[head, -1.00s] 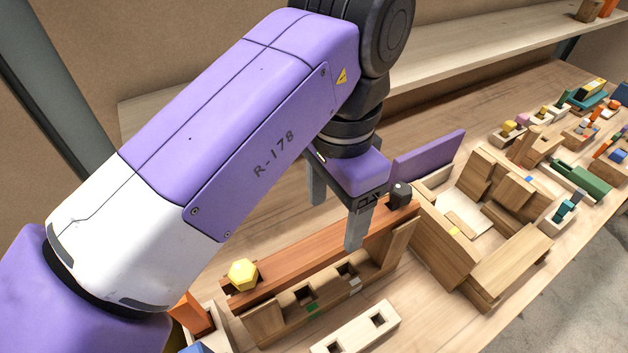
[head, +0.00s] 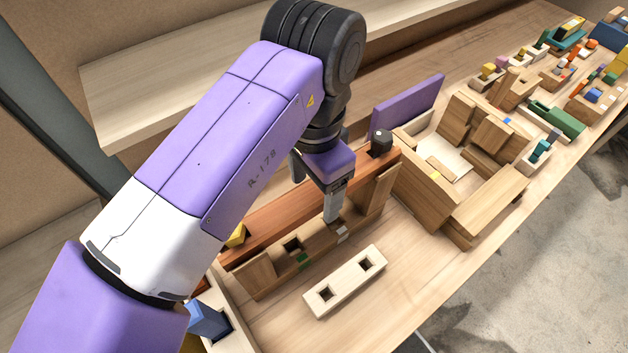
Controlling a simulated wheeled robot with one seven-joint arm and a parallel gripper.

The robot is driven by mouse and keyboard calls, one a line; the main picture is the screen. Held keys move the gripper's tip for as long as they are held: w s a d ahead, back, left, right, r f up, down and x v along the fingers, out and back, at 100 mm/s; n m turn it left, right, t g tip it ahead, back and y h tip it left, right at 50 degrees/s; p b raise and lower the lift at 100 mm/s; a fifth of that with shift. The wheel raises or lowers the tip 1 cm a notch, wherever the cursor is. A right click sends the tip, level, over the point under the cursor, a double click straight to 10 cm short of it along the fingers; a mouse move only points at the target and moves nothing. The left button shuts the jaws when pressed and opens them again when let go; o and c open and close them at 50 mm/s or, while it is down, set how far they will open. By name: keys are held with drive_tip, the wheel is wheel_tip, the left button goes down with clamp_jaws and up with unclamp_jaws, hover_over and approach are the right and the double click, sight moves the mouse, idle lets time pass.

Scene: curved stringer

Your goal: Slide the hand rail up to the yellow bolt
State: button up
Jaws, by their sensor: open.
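The long reddish-brown rail (head: 268,224), which I take as the hand rail, lies along the top of a light wooden frame, sloping up to the right in the head view. The yellow bolt (head: 237,236) is at its left end, partly hidden behind my arm. A dark bolt (head: 380,143) stands at its right end. My gripper (head: 314,196) is open above the right half of the rail. One finger is on the near side and the other is partly hidden on the far side. Contact with the rail cannot be told.
A pale block with two square holes (head: 345,282) lies in front of the frame. A purple board (head: 408,105) and a wooden box-like assembly (head: 455,180) stand to the right. A blue block (head: 207,320) is at lower left. Several small toy parts fill the far right.

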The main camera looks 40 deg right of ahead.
sight(307, 195)
drive_tip(key=shift+c, duration=0.4)
clamp_jaws()
drive_tip(key=shift+a, duration=0.1)
drive_tip(key=shift+a, duration=0.7)
drive_tip(key=shift+o, duration=0.4)
unclamp_jaws()
wheel_tip(307, 195, up, 12)
